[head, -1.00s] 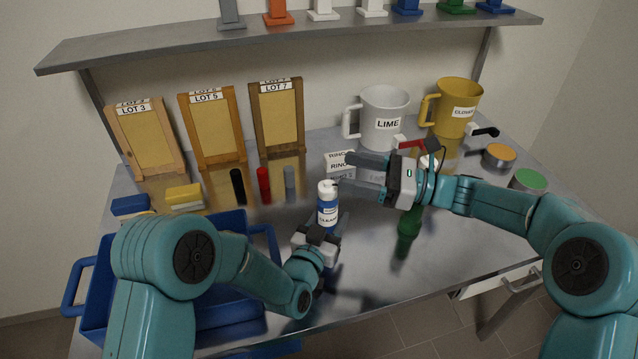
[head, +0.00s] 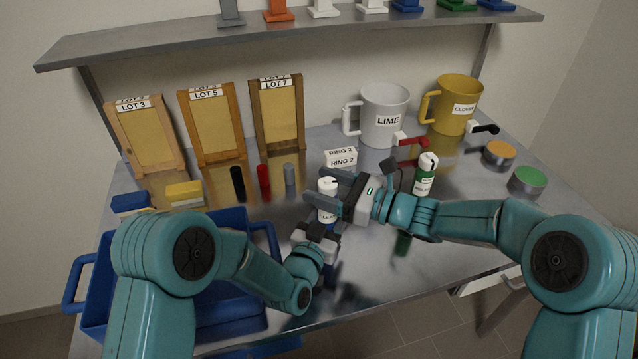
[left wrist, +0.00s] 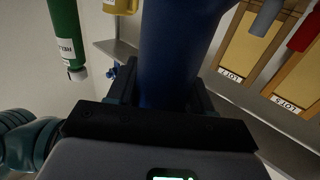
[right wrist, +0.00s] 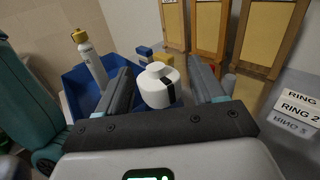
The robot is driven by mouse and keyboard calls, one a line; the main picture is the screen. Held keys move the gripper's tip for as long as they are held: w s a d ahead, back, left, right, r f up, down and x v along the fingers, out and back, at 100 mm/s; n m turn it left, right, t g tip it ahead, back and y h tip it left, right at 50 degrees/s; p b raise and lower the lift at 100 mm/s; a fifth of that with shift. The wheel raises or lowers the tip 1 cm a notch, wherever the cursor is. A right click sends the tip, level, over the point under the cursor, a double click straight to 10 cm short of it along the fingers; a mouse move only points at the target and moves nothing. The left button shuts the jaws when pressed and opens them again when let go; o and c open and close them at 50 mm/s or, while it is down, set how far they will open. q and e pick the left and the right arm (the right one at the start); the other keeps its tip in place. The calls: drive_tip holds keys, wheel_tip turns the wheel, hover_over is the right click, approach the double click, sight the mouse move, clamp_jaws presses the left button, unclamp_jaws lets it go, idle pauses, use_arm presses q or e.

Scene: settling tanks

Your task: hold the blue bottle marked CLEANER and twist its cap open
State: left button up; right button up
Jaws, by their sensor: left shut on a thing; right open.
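The blue bottle marked CLEANER (head: 326,218) stands upright in the head view, its label partly hidden by my grippers. My left gripper (head: 322,232) is shut on its body, which also fills the middle of the left wrist view (left wrist: 172,60). The bottle's white cap (head: 327,186) has a dark mark on its side. In the right wrist view the cap (right wrist: 158,86) sits between the two fingers. My right gripper (head: 322,190) is open, with its fingers on either side of the cap and a gap visible at each side.
A green bottle (head: 425,178) stands to the right, behind my right arm. A blue bin (head: 265,232) is at the left front. Grey mug LIME (head: 383,118) and yellow mug CLOVER (head: 456,105) stand at the back.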

drive_tip(key=shift+x, duration=0.75)
drive_tip(key=c, duration=1)
drive_tip(key=shift+s+n+g+y, duration=0.15)
drive_tip(key=shift+n+g+y, duration=0.45)
drive_tip(key=shift+n+g, duration=1.15)
drive_tip(key=shift+s+m+g, duration=0.1)
drive_tip(key=shift+m+g, duration=0.25)
drive_tip(key=o, duration=1)
